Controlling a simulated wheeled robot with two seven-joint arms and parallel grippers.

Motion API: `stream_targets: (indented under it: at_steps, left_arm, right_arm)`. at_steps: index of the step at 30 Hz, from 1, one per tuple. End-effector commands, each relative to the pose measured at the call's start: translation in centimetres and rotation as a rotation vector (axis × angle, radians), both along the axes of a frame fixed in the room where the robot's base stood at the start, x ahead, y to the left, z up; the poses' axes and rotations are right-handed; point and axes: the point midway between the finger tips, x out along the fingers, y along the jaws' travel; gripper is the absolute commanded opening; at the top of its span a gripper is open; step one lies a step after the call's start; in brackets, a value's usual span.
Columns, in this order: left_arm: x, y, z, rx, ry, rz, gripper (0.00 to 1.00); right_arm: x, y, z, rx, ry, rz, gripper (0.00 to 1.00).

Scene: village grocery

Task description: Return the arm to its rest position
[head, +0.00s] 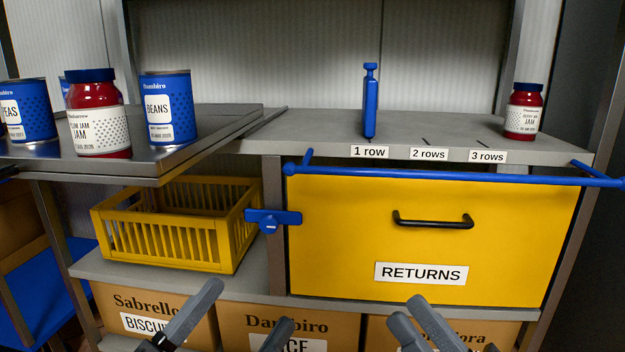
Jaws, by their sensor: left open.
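My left gripper (251,303) shows at the bottom edge, left of centre. Its two grey fingers stand apart with nothing between them, in front of the cardboard boxes on the lower level. My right gripper (406,309) shows at the bottom edge, right of centre, below the RETURNS sign. Its grey fingers appear close together, partly cut off by the picture's edge, and I cannot tell how far apart they are. I see nothing held in it. Most of both arms is out of view.
A yellow RETURNS drawer (520,245) is closed, with a blue rail (450,177) in front. A yellow basket (165,238) stands left. A metal tray (210,155) holds jam and cans. A blue upright tool (370,105) and a jam jar (523,112) stand on the shelf (310,130).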

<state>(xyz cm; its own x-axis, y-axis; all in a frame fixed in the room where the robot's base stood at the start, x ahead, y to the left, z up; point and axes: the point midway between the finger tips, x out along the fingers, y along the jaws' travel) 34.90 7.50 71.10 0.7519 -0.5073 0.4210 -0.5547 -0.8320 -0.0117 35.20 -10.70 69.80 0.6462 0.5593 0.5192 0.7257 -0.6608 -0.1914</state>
Motion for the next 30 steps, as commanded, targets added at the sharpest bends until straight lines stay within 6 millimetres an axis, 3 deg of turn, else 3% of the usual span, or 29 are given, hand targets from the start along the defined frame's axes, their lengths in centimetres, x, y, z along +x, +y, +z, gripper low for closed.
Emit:
stream_targets:
  at_steps: [3,9,18,19,30]
  left_arm:
    - [0.0,0.0,0.0,0.0,0.0,0.0,0.76]
    - [0.0,0.0,0.0,0.0,0.0,0.0,0.76]
    - [0.0,0.0,0.0,0.0,0.0,0.0,0.76]
    - [0.3,0.1,1.1,0.006,0.021,0.008,0.76]
    - [2.2,1.3,2.6,0.085,0.257,0.094,0.76]
  right_arm:
    - [-0.7,1.7,-0.9,-0.195,-0.027,-0.057,0.3]
    - [-1.5,3.3,-2.2,-0.487,-0.081,-0.167,0.3]
    - [-0.3,3.2,1.7,-0.215,-0.038,-0.24,0.3]
    - [-0.1,3.1,2.5,-0.24,-0.018,-0.241,0.3]
    - [1.8,2.0,4.0,-0.35,0.217,-0.293,0.3]
